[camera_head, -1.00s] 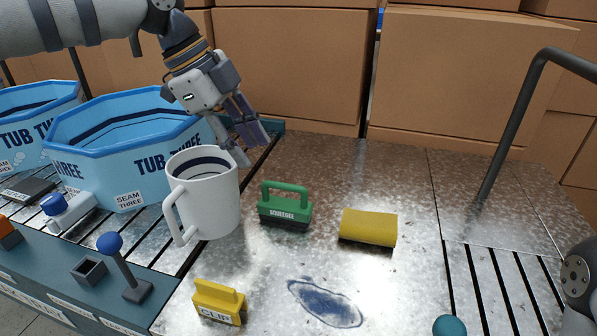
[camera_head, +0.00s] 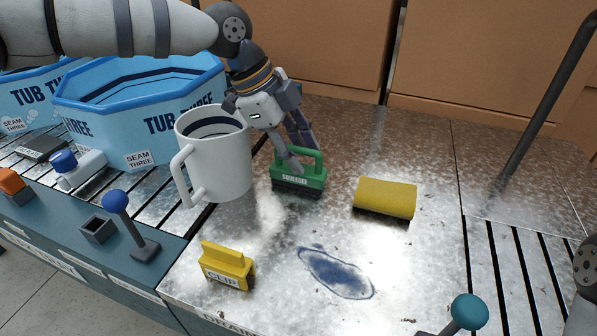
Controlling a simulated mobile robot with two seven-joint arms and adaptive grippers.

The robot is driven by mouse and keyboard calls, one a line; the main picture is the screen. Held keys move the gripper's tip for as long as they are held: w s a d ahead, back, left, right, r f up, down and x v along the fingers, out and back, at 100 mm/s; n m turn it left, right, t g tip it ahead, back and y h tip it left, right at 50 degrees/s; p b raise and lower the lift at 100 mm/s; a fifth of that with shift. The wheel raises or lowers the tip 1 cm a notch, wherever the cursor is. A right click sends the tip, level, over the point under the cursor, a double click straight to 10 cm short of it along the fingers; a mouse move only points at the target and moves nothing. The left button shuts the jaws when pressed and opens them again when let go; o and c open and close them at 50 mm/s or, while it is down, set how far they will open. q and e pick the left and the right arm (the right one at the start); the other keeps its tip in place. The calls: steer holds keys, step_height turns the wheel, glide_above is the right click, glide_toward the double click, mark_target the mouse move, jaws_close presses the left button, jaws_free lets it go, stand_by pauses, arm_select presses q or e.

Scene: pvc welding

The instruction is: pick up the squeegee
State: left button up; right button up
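The green squeegee (camera_head: 313,181), with a loop handle and a white label, stands upright on the metal bench. My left gripper (camera_head: 298,152) reaches down at the left end of its handle. Its two fingers look spread apart, one in front of the handle and one behind it. The near finger covers the handle's left part, and I cannot tell whether it touches. My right gripper is out of view; only a piece of my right arm shows at the right edge.
A white mug (camera_head: 214,158) stands close left of the squeegee. A yellow sponge (camera_head: 385,197) lies to its right. A yellow clip (camera_head: 228,266) and a blue stain (camera_head: 337,272) are nearer. Blue tubs (camera_head: 140,110) stand left, cardboard boxes (camera_head: 310,45) behind. A teal-knobbed lever (camera_head: 468,312) is front right.

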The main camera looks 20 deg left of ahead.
arm_select(q)
jaws_close()
step_height(320, 180, up, 10)
steer(key=shift+r+p, duration=0.1)
steer(key=shift+p, duration=0.3)
